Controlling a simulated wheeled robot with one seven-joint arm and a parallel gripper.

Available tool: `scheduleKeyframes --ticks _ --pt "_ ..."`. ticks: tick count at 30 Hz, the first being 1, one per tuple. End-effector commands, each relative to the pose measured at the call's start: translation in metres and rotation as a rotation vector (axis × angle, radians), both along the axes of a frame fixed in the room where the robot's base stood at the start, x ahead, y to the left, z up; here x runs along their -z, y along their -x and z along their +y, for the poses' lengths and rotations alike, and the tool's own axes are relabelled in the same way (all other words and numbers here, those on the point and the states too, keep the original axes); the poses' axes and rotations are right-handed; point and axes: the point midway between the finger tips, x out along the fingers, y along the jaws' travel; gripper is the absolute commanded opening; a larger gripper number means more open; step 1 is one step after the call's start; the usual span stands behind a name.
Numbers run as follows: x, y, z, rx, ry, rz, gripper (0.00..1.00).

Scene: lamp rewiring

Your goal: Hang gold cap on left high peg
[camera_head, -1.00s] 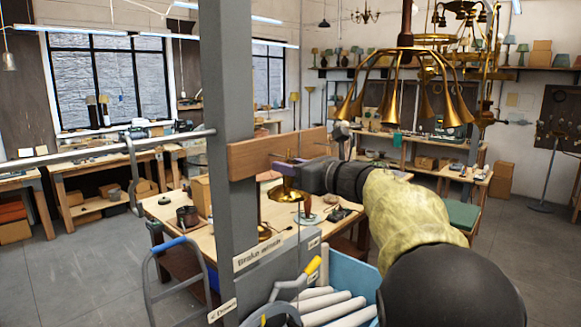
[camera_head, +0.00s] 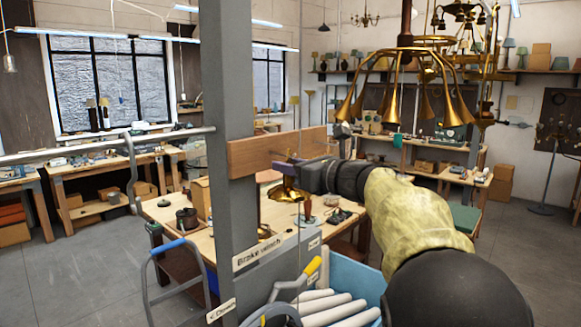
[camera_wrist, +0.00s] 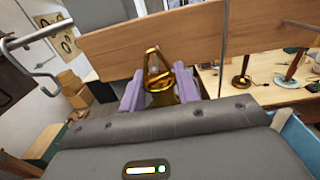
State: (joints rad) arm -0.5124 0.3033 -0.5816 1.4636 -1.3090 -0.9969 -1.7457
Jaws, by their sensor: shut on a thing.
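The gold cap (camera_wrist: 160,92) is between the purple fingers of my gripper (camera_wrist: 160,88) in the wrist view, with its triangular gold loop standing up in front of the wooden board (camera_wrist: 205,45). In the head view the gold cap (camera_head: 288,193) hangs below my gripper (camera_head: 285,170), just under the board (camera_head: 265,153). The gripper is shut on the cap. A small dark peg-like tip shows against the board above the fingers in the head view, but I cannot tell which peg it is. I cannot tell whether the loop touches the board or a peg.
A grey post (camera_head: 228,120) carries the board. A metal rail with a hook (camera_wrist: 42,82) juts out on the left. A workbench (camera_head: 172,212) stands behind, and a blue bin (camera_head: 350,275) with white rolls is below. A brass chandelier (camera_head: 415,75) hangs at upper right.

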Motion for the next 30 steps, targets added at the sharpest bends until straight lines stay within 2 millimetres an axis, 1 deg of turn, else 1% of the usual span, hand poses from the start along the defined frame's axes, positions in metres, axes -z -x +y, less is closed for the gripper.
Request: scheduleKeyframes --ticks 12,27,28,30 --pt "0.0094 -0.0008 0.0009 0.0 0.0 -0.001 0.07" --pt "0.009 -0.0008 0.001 0.0 -0.001 -0.001 0.07" --pt "0.009 -0.0008 0.001 0.0 -0.001 -0.001 0.36" --pt "0.009 -0.0008 0.001 0.0 -0.001 -0.001 0.5"
